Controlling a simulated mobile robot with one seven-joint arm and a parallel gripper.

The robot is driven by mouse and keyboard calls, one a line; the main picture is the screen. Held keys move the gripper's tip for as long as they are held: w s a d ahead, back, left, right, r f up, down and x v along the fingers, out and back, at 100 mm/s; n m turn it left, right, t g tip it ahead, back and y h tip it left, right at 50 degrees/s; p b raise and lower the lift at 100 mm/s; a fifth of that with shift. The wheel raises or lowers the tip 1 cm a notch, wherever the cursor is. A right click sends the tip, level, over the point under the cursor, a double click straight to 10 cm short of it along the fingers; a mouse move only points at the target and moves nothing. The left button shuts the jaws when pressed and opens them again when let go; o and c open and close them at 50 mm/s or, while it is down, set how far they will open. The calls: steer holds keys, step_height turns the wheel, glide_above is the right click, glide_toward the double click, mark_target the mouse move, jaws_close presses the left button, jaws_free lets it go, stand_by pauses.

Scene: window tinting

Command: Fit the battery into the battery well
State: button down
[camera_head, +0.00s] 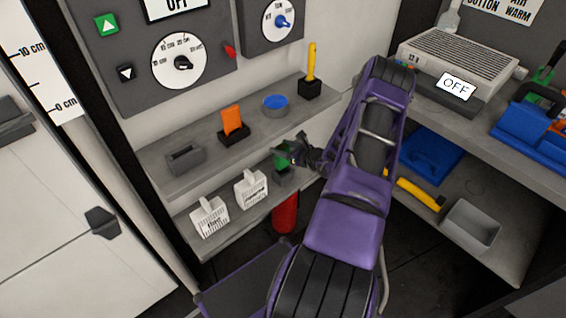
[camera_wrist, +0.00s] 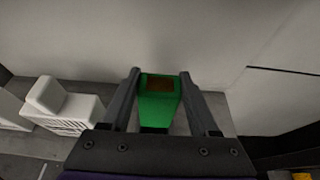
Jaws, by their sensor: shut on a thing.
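My gripper (camera_head: 290,152) reaches over the lower shelf and is shut on a green block (camera_head: 281,160). In the wrist view the green block (camera_wrist: 157,108) sits between the two fingers and has a brown patch on its top. It looks like the battery, but I see no label on it. A small grey holder (camera_head: 285,177) stands right below it on the lower shelf. I cannot tell whether the block is inside this holder or just above it. No part is clearly marked as the battery well. A grey box with a dark slot (camera_head: 185,160) stands on the upper shelf.
Two white labelled blocks (camera_head: 251,190) stand left on the lower shelf. The upper shelf holds an orange tool (camera_head: 233,121), a blue round pad (camera_head: 275,105) and a yellow-handled tool (camera_head: 312,63). A heater (camera_head: 465,68) stands on the right bench. A red cylinder (camera_head: 285,213) is below.

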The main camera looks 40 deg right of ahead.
mark_target(285, 162)
steer(key=f+b, duration=0.1)
steer(key=f, duration=0.2)
steer(key=f+b, duration=0.2)
steer(key=f, duration=0.1)
steer(key=shift+s+d+f, duration=0.1)
steer(key=shift+s+f, duration=0.1)
steer(key=shift+f+b, duration=0.25)
steer(key=shift+b, duration=0.1)
steer(key=shift+c, duration=0.7)
jaws_free()
steer(key=shift+r, duration=0.1)
steer(key=shift+r+p, duration=0.3)
steer(key=shift+p, duration=0.1)
steer(key=a+p+v, duration=0.1)
steer(key=v, duration=1)
steer(key=shift+s+d, duration=0.45)
